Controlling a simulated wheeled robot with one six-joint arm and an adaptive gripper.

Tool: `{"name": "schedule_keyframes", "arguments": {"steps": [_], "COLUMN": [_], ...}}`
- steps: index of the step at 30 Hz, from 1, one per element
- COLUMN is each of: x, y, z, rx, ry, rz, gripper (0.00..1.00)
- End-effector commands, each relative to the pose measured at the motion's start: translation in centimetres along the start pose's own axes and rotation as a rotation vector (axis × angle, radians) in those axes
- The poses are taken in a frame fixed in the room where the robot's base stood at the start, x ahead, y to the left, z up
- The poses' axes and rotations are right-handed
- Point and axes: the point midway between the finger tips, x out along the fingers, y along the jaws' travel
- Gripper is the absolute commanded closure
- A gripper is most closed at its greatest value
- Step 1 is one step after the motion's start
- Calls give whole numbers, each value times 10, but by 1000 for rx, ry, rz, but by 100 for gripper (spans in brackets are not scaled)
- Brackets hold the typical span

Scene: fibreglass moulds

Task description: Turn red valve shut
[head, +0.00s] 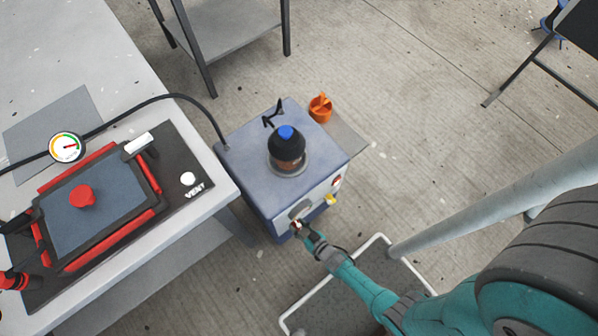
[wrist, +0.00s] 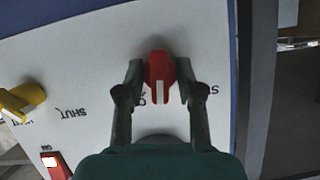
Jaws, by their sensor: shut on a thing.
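The red valve (wrist: 159,69) is a small red knob with a white pointer line on the front panel (wrist: 99,62) of the blue-grey box. My gripper (wrist: 154,75) has a finger on each side of it and is shut on it. The white line points down in the wrist view. Letters beside it, an O-like one at left and an S at right, are mostly hidden by my fingers. In the head view my gripper (head: 299,228) is at the lower front of the box (head: 243,161), and the valve is hard to make out there.
A yellow knob (wrist: 22,101) labelled SHUT and a red switch (wrist: 55,164) share the panel. On the box stands a dark pot with a blue cap (head: 286,132); an orange cup (head: 320,108) is behind. The table (head: 90,45) at left holds a red-framed mould (head: 110,215) and gauge (head: 67,147).

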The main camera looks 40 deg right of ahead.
Motion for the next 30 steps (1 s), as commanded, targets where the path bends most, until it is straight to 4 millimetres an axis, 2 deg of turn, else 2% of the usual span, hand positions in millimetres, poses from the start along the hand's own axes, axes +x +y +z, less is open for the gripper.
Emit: {"name": "schedule_keyframes", "arguments": {"steps": [30], "x": [2], "y": [-6], "z": [2], "rx": [-686], "ry": [1], "rz": [279], "gripper": [98]}}
